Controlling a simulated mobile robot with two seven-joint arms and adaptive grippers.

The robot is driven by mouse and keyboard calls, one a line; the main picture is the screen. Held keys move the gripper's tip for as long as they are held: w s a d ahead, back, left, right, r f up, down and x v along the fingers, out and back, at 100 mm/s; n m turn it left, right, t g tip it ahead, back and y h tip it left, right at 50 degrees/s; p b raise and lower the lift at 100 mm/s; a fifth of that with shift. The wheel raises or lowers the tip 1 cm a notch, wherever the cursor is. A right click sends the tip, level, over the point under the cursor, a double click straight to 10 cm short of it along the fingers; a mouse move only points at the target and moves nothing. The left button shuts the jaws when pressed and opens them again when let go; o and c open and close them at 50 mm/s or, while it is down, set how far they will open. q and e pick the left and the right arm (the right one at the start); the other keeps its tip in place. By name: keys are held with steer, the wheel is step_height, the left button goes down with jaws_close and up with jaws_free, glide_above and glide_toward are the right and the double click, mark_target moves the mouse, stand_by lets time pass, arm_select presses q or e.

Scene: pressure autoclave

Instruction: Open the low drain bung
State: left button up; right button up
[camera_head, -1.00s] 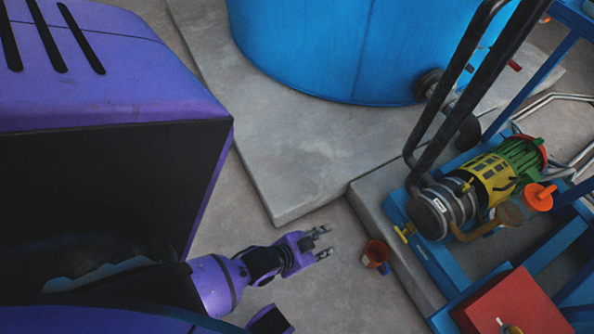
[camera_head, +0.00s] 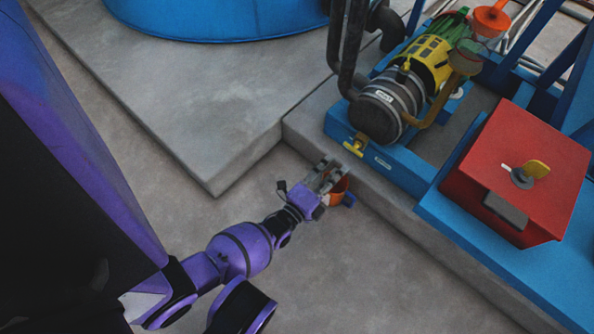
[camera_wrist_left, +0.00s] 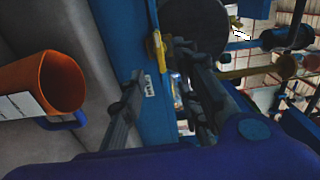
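A small yellow T-shaped fitting (camera_head: 354,146), which looks like the low drain bung, sticks out at the near lower end of the pump on the blue frame. It also shows in the left wrist view (camera_wrist_left: 154,50), close to the fingertips. My left gripper (camera_head: 328,172) is open and empty, a little short of the fitting, with its fingers pointing toward it. In the left wrist view the dark fingers (camera_wrist_left: 160,62) stand apart on either side of the fitting's line, and I see no contact. My right gripper is not in view.
An orange cup (camera_head: 339,188) with a blue handle sits on the floor beside my left gripper, partly hidden by it. A concrete plinth edge (camera_head: 390,196) runs below the blue frame (camera_head: 415,170). A red box (camera_head: 520,165) stands right. Open floor (camera_head: 350,270) lies nearer.

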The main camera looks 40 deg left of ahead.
mark_target(352, 151)
arm_select(q)
steer(key=w+b, duration=0.2)
steer(key=w, duration=0.6)
jaws_close()
